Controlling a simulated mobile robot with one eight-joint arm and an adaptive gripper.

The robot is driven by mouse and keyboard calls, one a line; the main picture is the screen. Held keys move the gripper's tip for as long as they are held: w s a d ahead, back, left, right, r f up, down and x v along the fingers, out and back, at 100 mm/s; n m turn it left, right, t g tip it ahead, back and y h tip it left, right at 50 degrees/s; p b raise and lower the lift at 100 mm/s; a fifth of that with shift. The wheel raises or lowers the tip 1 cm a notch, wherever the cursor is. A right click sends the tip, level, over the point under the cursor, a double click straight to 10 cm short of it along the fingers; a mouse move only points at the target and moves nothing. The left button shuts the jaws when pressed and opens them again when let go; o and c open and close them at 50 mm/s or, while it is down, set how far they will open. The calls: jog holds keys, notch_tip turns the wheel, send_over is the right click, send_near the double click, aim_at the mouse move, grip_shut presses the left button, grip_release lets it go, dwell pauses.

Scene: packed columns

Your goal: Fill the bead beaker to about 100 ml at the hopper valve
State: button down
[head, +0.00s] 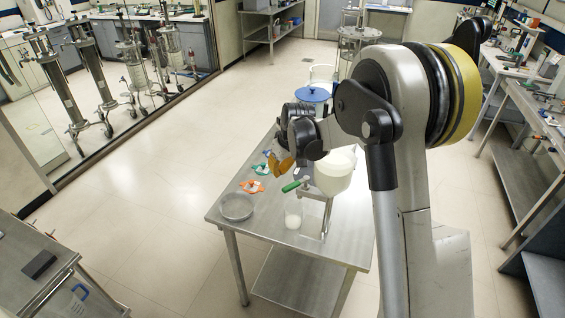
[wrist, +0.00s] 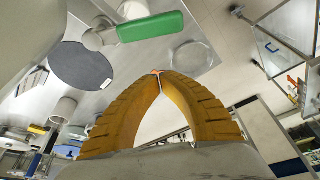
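The bead beaker (head: 293,217) is a small clear vessel standing on the steel table below the hopper. Something whitish shows in it, but its level is too small to read. The hopper (head: 334,177) is a white vessel on a metal stand. Its valve has a green handle (head: 291,186) sticking out to the left; the handle also shows at the top of the wrist view (wrist: 150,27). My gripper (head: 278,164) is above and left of the handle, apart from it. In the wrist view its ochre fingers (wrist: 159,76) meet at the tips with nothing between them.
The steel table (head: 275,245) also bears a round dish (head: 237,207) at front left and orange (head: 252,186) and green (head: 261,169) small items behind it. A blue-lidded vessel (head: 313,95) stands behind my gripper.

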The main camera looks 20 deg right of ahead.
aim_at(291, 187)
jog(key=s, duration=0.1)
jog(key=s+d, duration=0.1)
jog(key=s, duration=0.1)
jog(key=shift+s+d+f, duration=0.15)
jog(key=shift+s+d, duration=0.05)
jog(key=shift+s, duration=0.1)
jog(key=shift+s+b, duration=0.45)
jog(key=shift+s, duration=0.2)
dwell(0.4)
jog(key=shift+s+d+b, duration=0.2)
jog(key=shift+s+b, duration=0.3)
jog(key=shift+s, duration=0.1)
jog(key=shift+s+d+b, duration=0.15)
jog(key=shift+s+b, duration=0.3)
jog(key=shift+s, duration=0.25)
